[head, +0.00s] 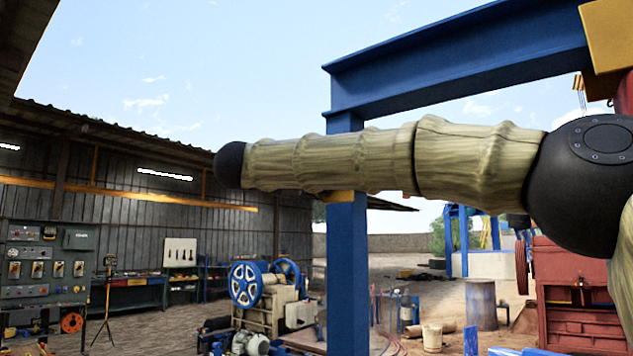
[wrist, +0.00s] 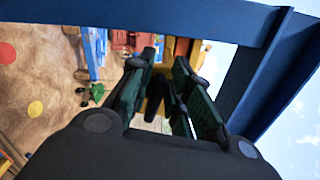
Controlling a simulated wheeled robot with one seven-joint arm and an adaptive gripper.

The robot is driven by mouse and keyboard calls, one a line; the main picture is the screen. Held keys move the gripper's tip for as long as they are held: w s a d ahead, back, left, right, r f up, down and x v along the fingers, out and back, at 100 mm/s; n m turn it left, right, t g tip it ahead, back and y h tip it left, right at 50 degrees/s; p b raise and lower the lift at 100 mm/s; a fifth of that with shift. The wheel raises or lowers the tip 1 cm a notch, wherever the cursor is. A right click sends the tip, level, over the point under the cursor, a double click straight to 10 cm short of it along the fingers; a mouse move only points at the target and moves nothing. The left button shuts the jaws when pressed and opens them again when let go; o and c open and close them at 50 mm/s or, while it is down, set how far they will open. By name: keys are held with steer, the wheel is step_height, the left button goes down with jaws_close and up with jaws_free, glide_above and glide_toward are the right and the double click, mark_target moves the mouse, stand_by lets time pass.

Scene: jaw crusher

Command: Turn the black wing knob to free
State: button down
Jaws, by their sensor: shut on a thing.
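My gripper (wrist: 165,72) shows in the wrist view, its two dark green-black fingers reaching up the middle of the picture. Between them is a narrow black piece, which looks like the black wing knob (wrist: 168,95), with a yellow part (wrist: 155,92) behind it. The fingers are closed on the black piece. Its wings and turn angle are too dark and small to make out. In the head view my arm crosses the upper right, and neither the gripper nor the knob shows there.
A blue steel beam (wrist: 130,25) runs close along the top of the wrist view; in the head view a blue post (head: 347,270) stands before my arm's background. A red machine (head: 580,290) stands at right, a blue-wheeled machine (head: 265,300) lower middle, a control panel (head: 45,262) at left.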

steer(key=shift+f+n, duration=0.25)
steer(key=shift+n, duration=0.75)
steer(key=c, duration=1.5)
jaws_free()
steer(key=v, duration=1.2)
